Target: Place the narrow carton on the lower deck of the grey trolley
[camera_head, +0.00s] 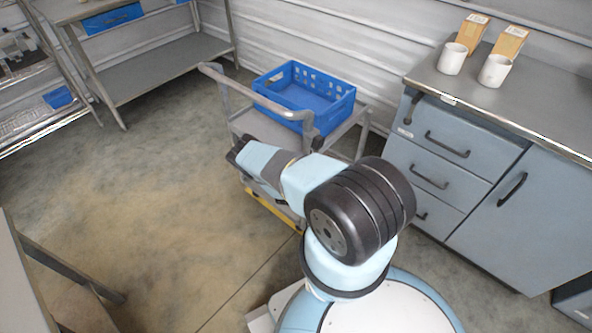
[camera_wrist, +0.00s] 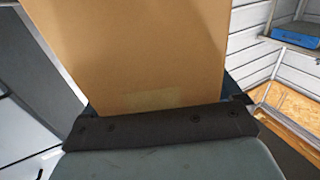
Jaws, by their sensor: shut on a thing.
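The grey trolley (camera_head: 258,128) stands near the back wall in the head view, with a blue crate on its upper deck. A yellow edge (camera_head: 275,208) shows low on the trolley; my arm hides most of its lower deck. My gripper (camera_head: 238,150) is at the trolley's near left side, below the level of the upper deck. In the wrist view my gripper (camera_wrist: 160,115) is shut on a plain brown carton (camera_wrist: 130,50), which rises out of the top of the picture. The held carton cannot be made out in the head view.
The blue crate (camera_head: 305,93) is perforated and looks empty. A blue-grey drawer cabinet (camera_head: 430,160) stands close to the trolley's right, with two white mugs (camera_head: 453,58) and two small cartons (camera_head: 509,42) on top. A metal shelf bench (camera_head: 165,65) is at the back left. The floor left of the trolley is clear.

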